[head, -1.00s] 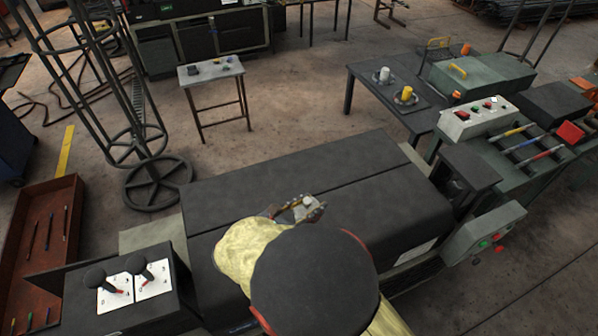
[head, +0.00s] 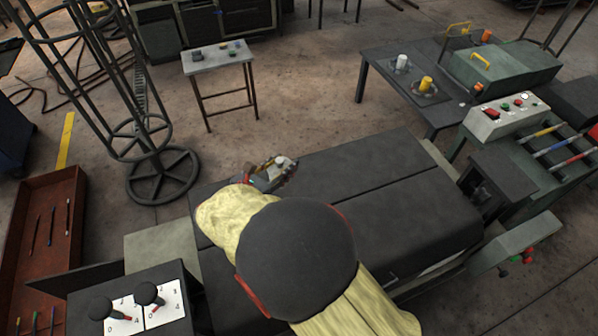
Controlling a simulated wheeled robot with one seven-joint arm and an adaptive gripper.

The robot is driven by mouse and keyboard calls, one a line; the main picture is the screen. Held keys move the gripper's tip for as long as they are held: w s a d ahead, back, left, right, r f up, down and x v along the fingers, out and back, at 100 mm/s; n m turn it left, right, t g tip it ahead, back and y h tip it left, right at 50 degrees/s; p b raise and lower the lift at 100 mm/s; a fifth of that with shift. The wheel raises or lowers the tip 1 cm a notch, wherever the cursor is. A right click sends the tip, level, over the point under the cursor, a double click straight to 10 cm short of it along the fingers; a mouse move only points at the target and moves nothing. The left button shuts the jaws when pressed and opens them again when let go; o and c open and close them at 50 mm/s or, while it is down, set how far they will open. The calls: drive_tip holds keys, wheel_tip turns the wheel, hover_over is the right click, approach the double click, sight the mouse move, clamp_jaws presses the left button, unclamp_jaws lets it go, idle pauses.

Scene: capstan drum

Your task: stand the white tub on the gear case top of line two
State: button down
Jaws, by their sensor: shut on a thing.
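My gripper (head: 270,173) is at the far edge of a long dark flat-topped case (head: 370,170), toward its left end. It is shut on a small whitish thing (head: 283,162), which looks like the white tub; the fingers hide part of it. I cannot tell how high it is above the case or whether it touches it. No label shows which top belongs to line two. My yellow-sleeved arm and its dark round joint hide the middle of the case.
A dark table (head: 375,82) at the back right bears a white cylinder (head: 402,62) and a yellow one (head: 426,83). A small stand (head: 215,63) holds small items. A round-based wire cage (head: 160,178) stands left. A lever box (head: 140,305) is at front left.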

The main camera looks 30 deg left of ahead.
drive_tip(key=w+f+b, duration=0.1)
drive_tip(key=w+f, duration=0.1)
drive_tip(key=f, duration=0.1)
drive_tip(key=w+f+b, duration=0.1)
drive_tip(key=w+f, duration=0.1)
drive_tip(key=f, duration=0.1)
drive_tip(key=w+d+f, duration=0.1)
drive_tip(key=w+f, duration=0.1)
drive_tip(key=f, duration=0.1)
drive_tip(key=shift+w+f+b, duration=0.25)
drive_tip(key=shift+f+b, duration=0.1)
drive_tip(key=shift+b, duration=0.05)
drive_tip(key=shift+r, duration=0.1)
drive_tip(key=c, duration=1.2)
unclamp_jaws()
